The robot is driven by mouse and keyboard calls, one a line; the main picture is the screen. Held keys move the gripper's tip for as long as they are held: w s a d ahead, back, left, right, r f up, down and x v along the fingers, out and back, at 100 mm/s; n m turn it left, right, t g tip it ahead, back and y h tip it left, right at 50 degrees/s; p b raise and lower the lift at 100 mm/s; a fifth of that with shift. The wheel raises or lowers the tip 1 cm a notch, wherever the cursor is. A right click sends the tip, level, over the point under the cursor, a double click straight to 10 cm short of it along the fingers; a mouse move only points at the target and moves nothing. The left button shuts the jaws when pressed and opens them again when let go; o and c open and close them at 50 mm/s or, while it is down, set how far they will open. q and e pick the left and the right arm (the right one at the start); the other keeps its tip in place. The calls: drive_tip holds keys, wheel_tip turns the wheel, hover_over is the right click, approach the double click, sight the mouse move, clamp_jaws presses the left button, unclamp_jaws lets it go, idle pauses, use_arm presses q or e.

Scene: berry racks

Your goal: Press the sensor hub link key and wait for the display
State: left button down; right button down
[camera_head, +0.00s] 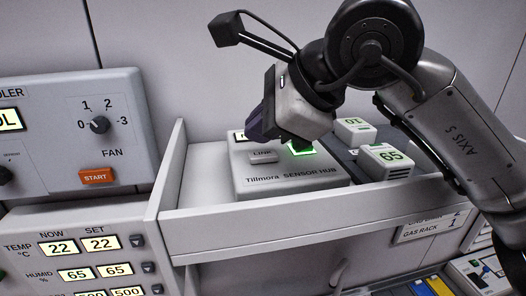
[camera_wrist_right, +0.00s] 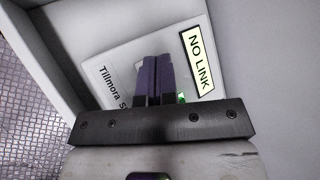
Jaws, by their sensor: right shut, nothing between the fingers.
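The white Tillmora sensor hub (camera_head: 290,181) sits in an open tray-like drawer; it also shows in the wrist view (camera_wrist_right: 128,58). Its LINK key (camera_head: 262,156) is on the top face, left of a green lit patch (camera_head: 302,149). The display (camera_wrist_right: 198,61) reads NO LINK in the wrist view; in the head view it is mostly hidden behind my gripper. My right gripper (camera_head: 256,135) is shut and empty, its purple fingers over the hub near the key. The fingers (camera_wrist_right: 153,62) hide the key in the wrist view. I cannot tell whether they touch the hub. My left gripper is not in view.
The drawer's front wall (camera_head: 300,225) and left wall (camera_head: 168,170) stand around the hub. A cooler panel (camera_head: 70,130) and a temperature and humidity panel (camera_head: 85,250) are at left.

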drive_tip(key=shift+f, duration=0.15)
drive_tip(key=shift+f+b, duration=0.25)
drive_tip(key=shift+b, duration=0.1)
idle(0.7)
drive_tip(key=shift+f, duration=0.25)
drive_tip(key=shift+f+b, duration=0.25)
drive_tip(key=shift+b, duration=0.1)
drive_tip(key=shift+r, duration=0.1)
idle(0.4)
drive_tip(key=shift+r+p, duration=0.65)
drive_tip(key=shift+r, duration=0.2)
